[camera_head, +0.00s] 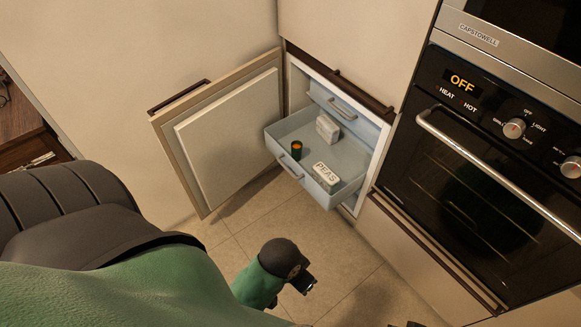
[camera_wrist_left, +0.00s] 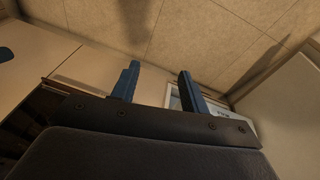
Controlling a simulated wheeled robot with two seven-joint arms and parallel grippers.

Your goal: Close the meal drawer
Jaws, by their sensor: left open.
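The meal drawer (camera_head: 308,189) is a pale blue-grey box, pulled out of the low cabinet in the head view. It holds a white box labelled PEAS (camera_head: 325,173), a green can with an orange top (camera_head: 296,150) and another white box (camera_head: 327,128). Its metal handle (camera_head: 290,167) is on the front. My left arm's dark end shows below and in front of the drawer, apart from it; its fingers are not clear there. In the left wrist view my left gripper (camera_wrist_left: 158,67) is open and empty, with part of the drawer behind the right finger.
The cabinet door (camera_head: 225,132) stands swung open left of the drawer. A shut upper drawer (camera_head: 342,108) sits above it inside the cabinet. An oven (camera_head: 480,190) with a long handle is at right.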

